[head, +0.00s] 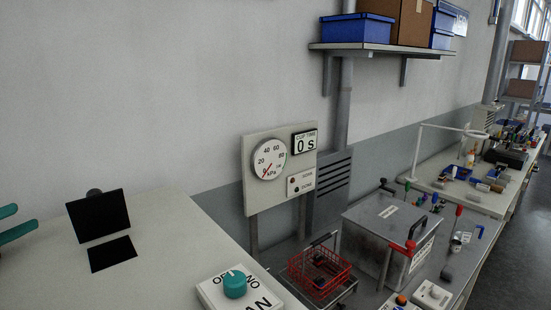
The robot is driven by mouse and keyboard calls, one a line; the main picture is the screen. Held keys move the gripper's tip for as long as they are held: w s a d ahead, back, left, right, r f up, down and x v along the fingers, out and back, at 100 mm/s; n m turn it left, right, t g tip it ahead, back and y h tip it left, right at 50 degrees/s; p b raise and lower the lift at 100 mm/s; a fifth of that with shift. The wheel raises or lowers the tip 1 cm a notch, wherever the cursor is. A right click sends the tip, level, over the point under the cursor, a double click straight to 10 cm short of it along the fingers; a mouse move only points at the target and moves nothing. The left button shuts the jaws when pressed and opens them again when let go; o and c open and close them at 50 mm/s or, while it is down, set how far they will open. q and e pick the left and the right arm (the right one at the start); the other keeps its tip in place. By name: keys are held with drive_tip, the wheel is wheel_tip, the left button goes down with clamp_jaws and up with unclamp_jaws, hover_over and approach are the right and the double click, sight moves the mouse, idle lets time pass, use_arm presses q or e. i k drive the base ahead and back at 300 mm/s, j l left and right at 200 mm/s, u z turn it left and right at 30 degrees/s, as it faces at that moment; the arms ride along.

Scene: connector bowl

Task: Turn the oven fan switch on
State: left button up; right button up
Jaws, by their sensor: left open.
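The fan switch is a teal knob (235,285) on a white box (263,294) at the bottom middle of the head view. "OF" and what looks like "NO" show behind the knob, and "AN" in front of it. The box is cut off by the lower edge. I cannot tell which way the knob points. My left gripper (27,215) shows only as two teal fingers at the left edge, apart and empty, well to the left of the knob and not touching it. My right gripper is not in view.
A black panel (98,215) stands on the pale worktop (165,235) between my left gripper and the switch, with a black rectangle (112,253) before it. Beyond the worktop's right edge are a red wire basket (320,272), a metal box (385,225) and a gauge panel (262,190).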

sight(235, 284)
drive_tip(key=k, duration=1.4)
